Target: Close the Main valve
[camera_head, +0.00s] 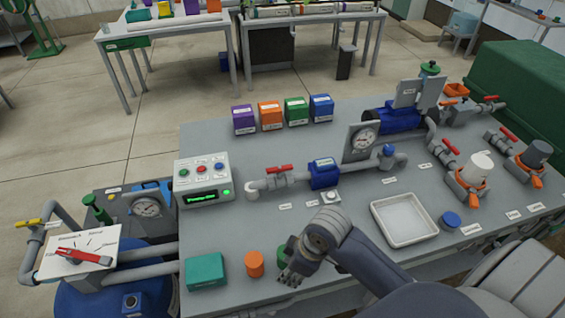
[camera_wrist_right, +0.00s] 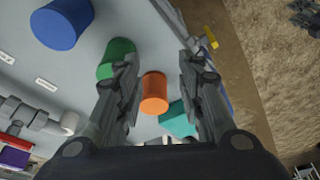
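I cannot read which valve is labelled Main. A red-handled valve (camera_head: 280,169) sits on the grey pipe left of the blue meter, its handle roughly along the pipe. More red-handled valves stand at the right: one handle (camera_head: 451,146), another (camera_head: 509,134), and one farther back (camera_head: 491,98). A yellow-handled valve (camera_head: 29,222) is on the left pipe. My right gripper (camera_head: 289,273) is over the front edge of the bench, apart from every valve. In the right wrist view its fingers (camera_wrist_right: 160,66) are spread and empty. My left gripper is out of view.
An orange cylinder (camera_head: 254,263), a green cylinder (camera_head: 283,252) and a teal box (camera_head: 205,271) stand near my right gripper. A control box (camera_head: 203,179), a white tray (camera_head: 404,222) and a red-pointer selector plate (camera_head: 84,256) are around. Bare bench lies behind the blue meter.

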